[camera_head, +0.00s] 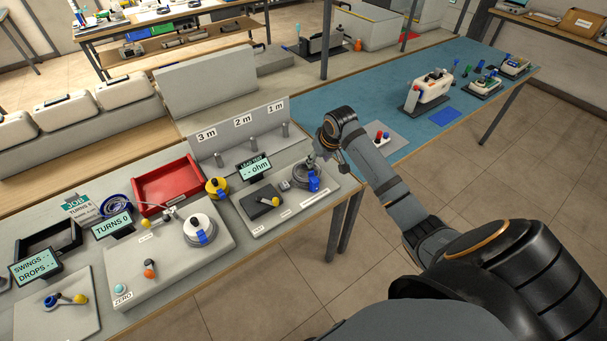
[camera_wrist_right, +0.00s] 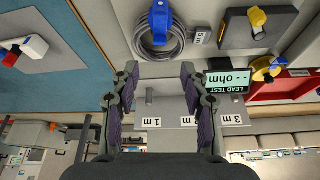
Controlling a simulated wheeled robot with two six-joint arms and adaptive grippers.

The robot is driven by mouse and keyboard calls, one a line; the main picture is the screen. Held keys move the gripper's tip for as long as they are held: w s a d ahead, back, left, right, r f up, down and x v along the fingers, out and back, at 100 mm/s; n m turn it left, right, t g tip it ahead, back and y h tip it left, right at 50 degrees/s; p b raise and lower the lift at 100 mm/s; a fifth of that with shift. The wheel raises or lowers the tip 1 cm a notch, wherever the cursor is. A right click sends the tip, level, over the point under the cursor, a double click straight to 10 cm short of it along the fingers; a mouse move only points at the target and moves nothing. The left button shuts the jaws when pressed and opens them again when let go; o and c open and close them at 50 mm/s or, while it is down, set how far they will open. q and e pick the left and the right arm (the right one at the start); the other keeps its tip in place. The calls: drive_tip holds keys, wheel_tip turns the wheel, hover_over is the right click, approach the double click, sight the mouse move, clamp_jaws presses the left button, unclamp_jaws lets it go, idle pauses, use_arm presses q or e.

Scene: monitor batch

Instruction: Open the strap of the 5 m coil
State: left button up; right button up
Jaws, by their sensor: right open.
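My left gripper is out of view.
Behind the coil stands a panel (camera_head: 211,149) with pegs marked 3 m, 2 m and 1 m. The blue mat (camera_head: 375,98) has bare areas.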

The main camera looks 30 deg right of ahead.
sight(312, 173)
drive_tip(key=x, duration=0.3)
drive_tip(key=shift+a+f+p, duration=0.1)
drive_tip(key=shift+f+p, duration=0.25)
drive_tip(key=shift+f, duration=0.05)
drive_tip(key=x, duration=0.6)
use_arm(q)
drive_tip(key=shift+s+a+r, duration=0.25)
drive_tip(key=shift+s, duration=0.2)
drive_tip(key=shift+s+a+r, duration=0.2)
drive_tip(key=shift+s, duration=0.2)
use_arm(e)
drive_tip(key=shift+w+f, duration=0.1)
drive_tip(key=shift+f, duration=0.25)
clamp_jaws()
